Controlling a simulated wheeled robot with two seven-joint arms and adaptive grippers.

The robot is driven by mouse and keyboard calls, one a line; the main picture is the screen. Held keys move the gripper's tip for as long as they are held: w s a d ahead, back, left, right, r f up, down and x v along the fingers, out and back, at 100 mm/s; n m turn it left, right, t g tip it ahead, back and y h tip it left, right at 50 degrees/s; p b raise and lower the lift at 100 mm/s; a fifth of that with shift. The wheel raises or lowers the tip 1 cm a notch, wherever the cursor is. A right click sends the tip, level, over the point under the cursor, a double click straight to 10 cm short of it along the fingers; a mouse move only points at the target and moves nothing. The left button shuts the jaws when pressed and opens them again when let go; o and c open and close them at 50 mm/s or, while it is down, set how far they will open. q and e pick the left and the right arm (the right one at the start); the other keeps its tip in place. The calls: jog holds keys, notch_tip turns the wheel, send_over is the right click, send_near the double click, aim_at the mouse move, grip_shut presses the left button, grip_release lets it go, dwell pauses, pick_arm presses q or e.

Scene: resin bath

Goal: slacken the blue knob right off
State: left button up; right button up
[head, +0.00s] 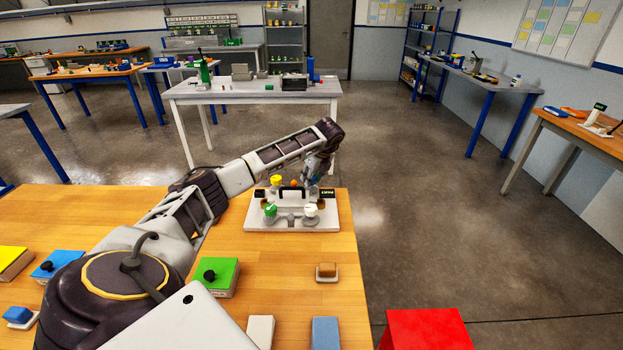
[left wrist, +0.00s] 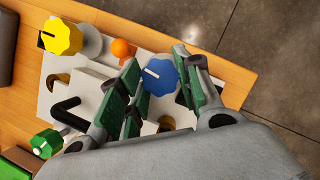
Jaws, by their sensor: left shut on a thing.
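In the head view my left gripper (head: 318,168) reaches down at the back right of the white bath unit (head: 262,225), and the knob is mostly hidden there. The unit also shows in the left wrist view (left wrist: 50,80). My right gripper is not in view.
The unit also bears a yellow knob (head: 276,180), a green knob (head: 270,210), a white knob (head: 310,208) and an orange ball (left wrist: 122,48). A black handle (left wrist: 67,106) stands near the fingers. Coloured blocks lie nearer on the wooden table (head: 290,262). Open floor lies to the right.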

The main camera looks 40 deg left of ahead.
pick_arm(q)
jog(key=shift+w+r+n+g, duration=0.1)
jog(key=shift+n+g, duration=0.2)
jog(key=shift+n, duration=0.6)
jog(key=o, duration=1)
jog(key=shift+o, duration=0.2)
jog(key=v, duration=1.2)
jog(key=shift+d+f, duration=0.1)
jog(key=shift+f, duration=0.1)
